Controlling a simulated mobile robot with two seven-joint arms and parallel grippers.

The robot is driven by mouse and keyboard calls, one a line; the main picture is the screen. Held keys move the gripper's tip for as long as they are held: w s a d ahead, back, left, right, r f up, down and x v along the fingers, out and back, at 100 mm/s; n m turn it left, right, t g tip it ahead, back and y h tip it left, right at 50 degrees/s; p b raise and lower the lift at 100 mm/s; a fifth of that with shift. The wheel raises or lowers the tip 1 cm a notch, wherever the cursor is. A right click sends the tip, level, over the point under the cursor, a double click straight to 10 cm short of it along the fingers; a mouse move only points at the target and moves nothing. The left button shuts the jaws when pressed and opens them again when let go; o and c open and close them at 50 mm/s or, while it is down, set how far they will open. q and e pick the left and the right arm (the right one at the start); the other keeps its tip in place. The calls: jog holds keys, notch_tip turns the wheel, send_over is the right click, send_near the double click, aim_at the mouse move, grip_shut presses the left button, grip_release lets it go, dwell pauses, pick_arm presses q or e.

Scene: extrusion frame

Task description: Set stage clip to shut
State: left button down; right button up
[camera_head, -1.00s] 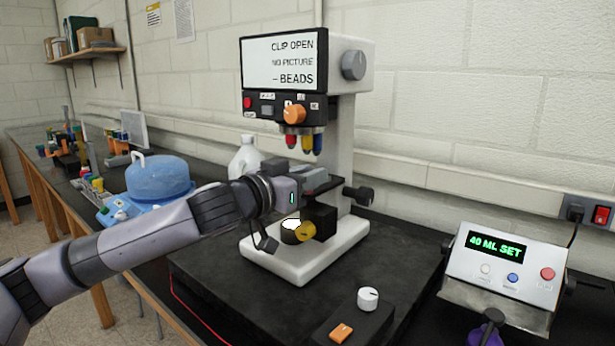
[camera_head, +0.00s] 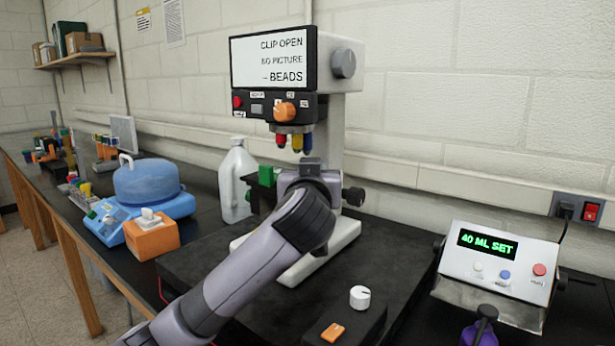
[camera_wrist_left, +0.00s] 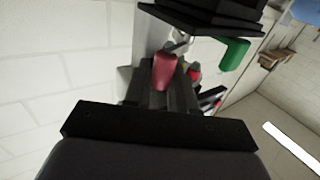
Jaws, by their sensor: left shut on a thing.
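The white microscope (camera_head: 345,120) stands on the bench, and its screen (camera_head: 273,60) reads "CLIP OPEN", "NO PICTURE" and "BEADS". My left gripper (camera_wrist_left: 162,88) is at the stage, under the coloured objectives (camera_head: 296,142). In the head view my own wrist hides its fingertips and most of the stage. In the left wrist view the fingers are shut around a red tab (camera_wrist_left: 164,70), which looks like the stage clip's lever. A green block (camera_head: 266,175) shows at the stage's left side, and also in the wrist view (camera_wrist_left: 235,53). My right gripper is out of view.
A control box (camera_head: 500,270) reading "40 ML SET" stands at the right. A white knob (camera_head: 360,297) and an orange switch (camera_head: 333,332) are in front. A white jug (camera_head: 237,180), a blue carboy (camera_head: 146,183) and an orange box (camera_head: 152,237) stand to the left.

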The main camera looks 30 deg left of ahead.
pick_arm(q)
jog(key=n+g+y, duration=0.1)
jog(key=w+n+g+y+b, duration=0.1)
jog(key=n+g+y, duration=0.2)
jog(key=y, duration=0.1)
jog(key=shift+w+d+f+b, duration=0.1)
jog(key=shift+w+d+b, duration=0.2)
jog(key=shift+w, duration=0.05)
jog(key=shift+n+g+y, duration=0.3)
jog(key=shift+n+g, duration=0.1)
jog(key=shift+g, duration=0.1)
jog(key=c, duration=1.1)
grip_release()
jog(key=shift+o, duration=0.2)
jog(key=b+v, duration=0.2)
jog(key=v, duration=0.5)
